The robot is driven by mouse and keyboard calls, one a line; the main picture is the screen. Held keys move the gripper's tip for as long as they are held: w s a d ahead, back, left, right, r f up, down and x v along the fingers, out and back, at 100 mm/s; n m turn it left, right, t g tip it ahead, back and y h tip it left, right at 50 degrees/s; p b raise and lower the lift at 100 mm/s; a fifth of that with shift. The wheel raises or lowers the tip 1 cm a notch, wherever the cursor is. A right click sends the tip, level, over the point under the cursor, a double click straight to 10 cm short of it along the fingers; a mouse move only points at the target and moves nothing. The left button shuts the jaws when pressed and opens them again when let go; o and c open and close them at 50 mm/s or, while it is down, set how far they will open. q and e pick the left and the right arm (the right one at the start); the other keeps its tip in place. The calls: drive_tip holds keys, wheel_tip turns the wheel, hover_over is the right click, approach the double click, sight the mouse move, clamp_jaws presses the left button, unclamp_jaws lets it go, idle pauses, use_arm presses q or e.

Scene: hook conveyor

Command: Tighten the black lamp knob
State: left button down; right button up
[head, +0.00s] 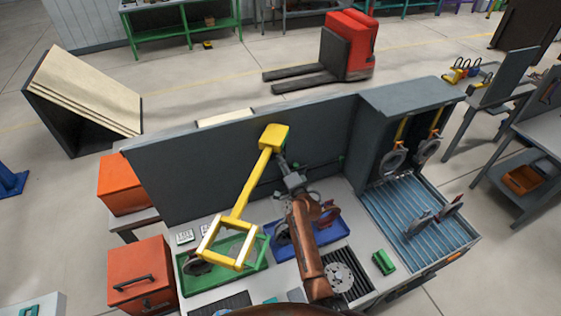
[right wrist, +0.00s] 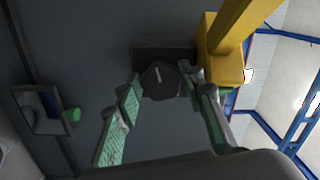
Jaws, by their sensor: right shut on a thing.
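The yellow lamp (head: 245,200) is fixed at the top of the grey back panel (head: 200,175), with its square frame head hanging over the green tray. The black lamp knob (right wrist: 160,80) shows in the right wrist view, beside the yellow lamp mount (right wrist: 222,62), with a pale line on its face. My right gripper (head: 281,160) reaches up to the lamp base, and its fingertips (right wrist: 164,86) are on either side of the knob, shut on it. In the head view I cannot make out the knob behind the gripper. My left gripper is not in view.
A green tray (head: 262,262) and a blue tray (head: 343,231) lie on the bench below. Grey hooks (head: 394,160) hang in the conveyor housing at right, above a blue roller bed (head: 400,212). Orange boxes (head: 138,272) stand at left.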

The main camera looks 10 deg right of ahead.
drive_tip(key=shift+r, duration=0.15)
drive_tip(key=o, duration=1.1)
drive_tip(key=shift+f, duration=0.2)
